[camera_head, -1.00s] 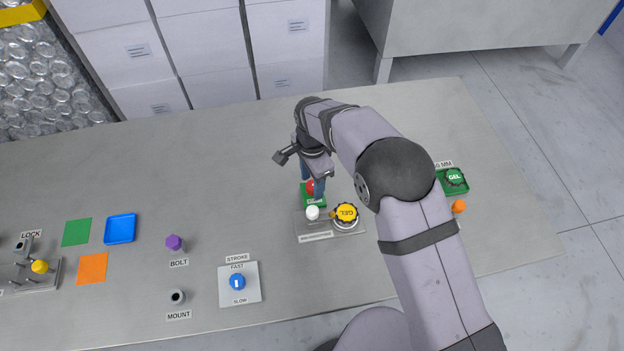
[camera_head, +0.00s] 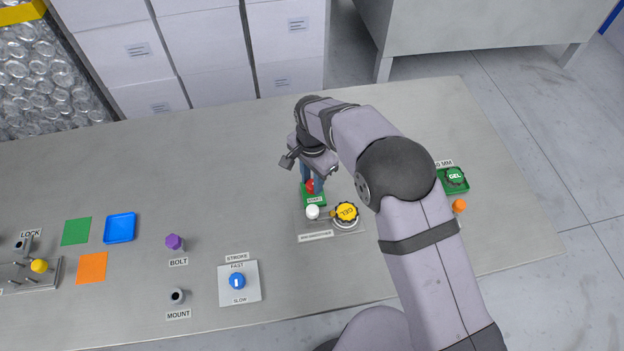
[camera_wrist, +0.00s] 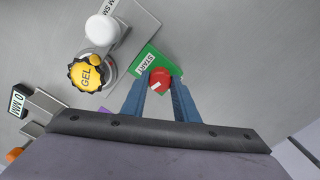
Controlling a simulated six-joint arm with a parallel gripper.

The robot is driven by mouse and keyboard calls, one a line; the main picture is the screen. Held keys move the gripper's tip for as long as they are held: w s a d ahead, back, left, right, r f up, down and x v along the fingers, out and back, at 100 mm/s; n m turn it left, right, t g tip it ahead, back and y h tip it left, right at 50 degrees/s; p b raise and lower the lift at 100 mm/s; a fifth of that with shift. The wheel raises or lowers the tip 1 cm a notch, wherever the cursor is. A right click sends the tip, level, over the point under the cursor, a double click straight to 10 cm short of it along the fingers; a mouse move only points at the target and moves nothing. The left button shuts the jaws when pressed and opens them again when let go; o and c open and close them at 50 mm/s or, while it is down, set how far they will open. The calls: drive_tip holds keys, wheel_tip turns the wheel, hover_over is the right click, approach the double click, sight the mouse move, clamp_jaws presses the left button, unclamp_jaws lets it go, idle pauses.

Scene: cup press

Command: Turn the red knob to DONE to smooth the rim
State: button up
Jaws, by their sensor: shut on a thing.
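The red knob (camera_wrist: 160,77) sits on a green plate (camera_wrist: 139,76) with a START label, in the wrist view. A short white mark shows on the knob. No DONE label can be made out. My gripper (camera_wrist: 160,86) is shut on the red knob, with a blue finger on each side. In the head view the red knob (camera_head: 310,186) shows partly under my gripper (camera_head: 312,183), above the green plate (camera_head: 314,200). The rim smoother's yellow GEL cap (camera_head: 346,212) and white knob (camera_head: 312,212) stand just in front of the plate.
A green tray (camera_head: 465,189) with a green GEL cap and an orange knob (camera_head: 459,206) are right of my arm. The table behind my gripper is clear.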

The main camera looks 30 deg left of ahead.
drive_tip(key=n, duration=2)
drive_tip(key=shift+w+b, duration=0.1)
drive_tip(key=shift+b, duration=0.2)
drive_tip(key=shift+n, duration=0.3)
drive_tip(key=o, duration=1.1)
drive_tip(key=shift+c, duration=0.2)
drive_tip(key=shift+r, duration=0.15)
